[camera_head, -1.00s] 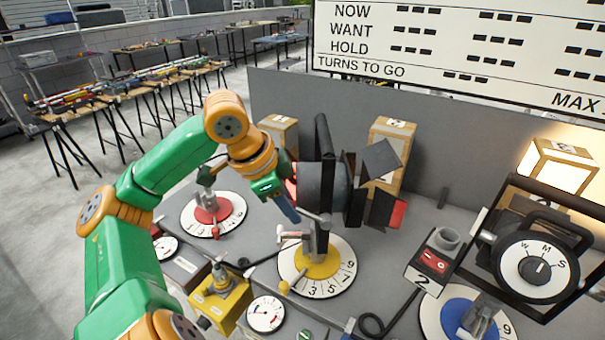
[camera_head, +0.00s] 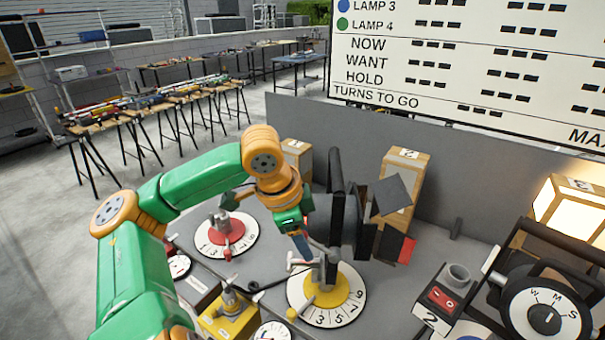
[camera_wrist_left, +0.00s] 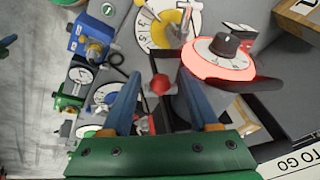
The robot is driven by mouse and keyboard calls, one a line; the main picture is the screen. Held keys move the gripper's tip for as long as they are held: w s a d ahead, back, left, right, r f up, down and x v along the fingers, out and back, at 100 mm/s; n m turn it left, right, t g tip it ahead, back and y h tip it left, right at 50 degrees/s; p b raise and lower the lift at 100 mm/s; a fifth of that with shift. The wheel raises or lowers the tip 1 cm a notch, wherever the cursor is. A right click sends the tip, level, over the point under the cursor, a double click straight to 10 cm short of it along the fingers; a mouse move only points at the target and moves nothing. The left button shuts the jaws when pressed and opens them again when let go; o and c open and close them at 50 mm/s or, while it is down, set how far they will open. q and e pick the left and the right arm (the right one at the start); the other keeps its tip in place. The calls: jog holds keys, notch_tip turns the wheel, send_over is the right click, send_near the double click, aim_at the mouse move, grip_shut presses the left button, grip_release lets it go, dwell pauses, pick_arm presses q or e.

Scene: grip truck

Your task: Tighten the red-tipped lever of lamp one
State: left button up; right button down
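My left gripper (camera_head: 302,246) reaches down over the bench, beside the black lamp on the yellow disc (camera_head: 320,290). Its blue fingers stand open in the left wrist view (camera_wrist_left: 157,82). A red ball tip (camera_wrist_left: 160,87) appears between the fingertips there; I cannot tell its depth or whether they touch it. In the head view, a small red tip (camera_head: 228,255) shows at the grey clamp on the red disc (camera_head: 236,226), left of the gripper. My right gripper is not in view.
The black lamp (camera_head: 337,215) stands close to the right of my gripper. In the wrist view, a red-rimmed dial with a black knob (camera_wrist_left: 228,42) is close to the right finger. A yellow clamp block (camera_head: 228,318) and gauges sit along the front. A grey panel stands behind.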

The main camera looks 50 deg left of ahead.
pick_arm(q)
jog(key=v, duration=0.7)
jog(key=shift+p, duration=0.35)
jog(key=shift+a, duration=0.1)
